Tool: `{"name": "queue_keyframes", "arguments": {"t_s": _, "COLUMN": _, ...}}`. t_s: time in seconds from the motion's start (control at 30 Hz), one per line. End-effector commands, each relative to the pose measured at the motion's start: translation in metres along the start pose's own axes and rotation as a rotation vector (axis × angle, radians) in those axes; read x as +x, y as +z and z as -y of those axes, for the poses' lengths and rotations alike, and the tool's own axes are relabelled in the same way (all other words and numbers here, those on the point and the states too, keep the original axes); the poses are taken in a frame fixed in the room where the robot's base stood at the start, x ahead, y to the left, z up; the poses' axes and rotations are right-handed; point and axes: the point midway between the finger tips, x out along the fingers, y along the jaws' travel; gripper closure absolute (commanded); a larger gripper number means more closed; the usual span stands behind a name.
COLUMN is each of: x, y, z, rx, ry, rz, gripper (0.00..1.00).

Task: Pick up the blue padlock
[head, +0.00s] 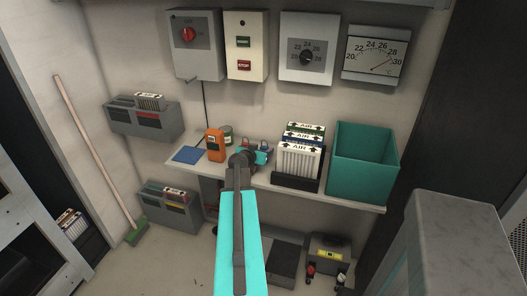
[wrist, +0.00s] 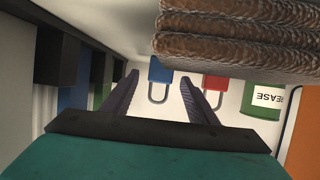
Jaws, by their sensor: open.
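The blue padlock (wrist: 158,73) shows in the wrist view, its grey shackle pointing down in the picture. It appears between the two dark fingers of my gripper (wrist: 160,80), which is open with nothing clamped. The fingers do not visibly touch it; how far it is from the fingertips is hard to tell. A red padlock (wrist: 214,84) is to its right, just outside the right finger. In the head view my gripper is over the shelf, and my arm partly hides the padlocks, which are small there.
On the shelf (head: 345,199) stand an orange device (head: 215,144), a green grease can (wrist: 262,101), a black holder of air filters (head: 296,181) and a teal bin (head: 360,172). A blue flat item (head: 188,155) lies left. A brown ribbed thing (wrist: 240,45) fills the wrist view's upper right.

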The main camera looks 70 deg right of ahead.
Motion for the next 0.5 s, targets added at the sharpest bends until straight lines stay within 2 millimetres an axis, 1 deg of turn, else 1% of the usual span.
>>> {"name": "queue_keyframes", "arguments": {"t_s": 0.03, "x": 0.006, "y": -0.002, "z": 0.0, "rx": 0.0, "ry": 0.001, "rz": 0.001, "gripper": 0.47}}
{"name": "queue_keyframes", "arguments": {"t_s": 0.23, "x": 0.022, "y": -0.002, "z": -0.001, "rx": 0.0, "ry": 0.002, "rz": 0.001, "gripper": 0.47}}
{"name": "queue_keyframes", "arguments": {"t_s": 0.4, "x": 0.03, "y": -0.001, "z": -0.001, "rx": 0.001, "ry": 0.001, "rz": 0.001, "gripper": 0.47}}
{"name": "queue_keyframes", "arguments": {"t_s": 0.5, "x": 0.031, "y": 0.0, "z": -0.001, "rx": 0.001, "ry": 0.001, "rz": 0.0, "gripper": 0.47}}
